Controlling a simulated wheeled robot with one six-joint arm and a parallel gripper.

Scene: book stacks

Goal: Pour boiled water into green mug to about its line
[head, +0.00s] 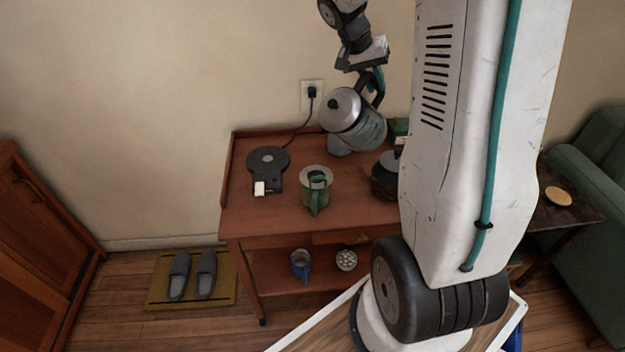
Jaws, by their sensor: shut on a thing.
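A grey metal kettle (366,133) hangs tilted above the back of the reddish wooden table (238,218), its round lid facing left and towards me. My gripper (374,82) is shut on the kettle's dark handle. The green mug (314,202) stands upright near the table's front edge, below and left of the kettle. A wide pale rim with a dark green middle shows at its top. The line on the mug and any water level cannot be made out. No water stream shows. The black kettle base (267,160) sits empty at the left, with a small white part at its front.
A dark round pot (386,178) stands right of the mug, partly behind my arm. A green box (398,130) is at the back right. A cord runs from the base to the wall socket (312,93).

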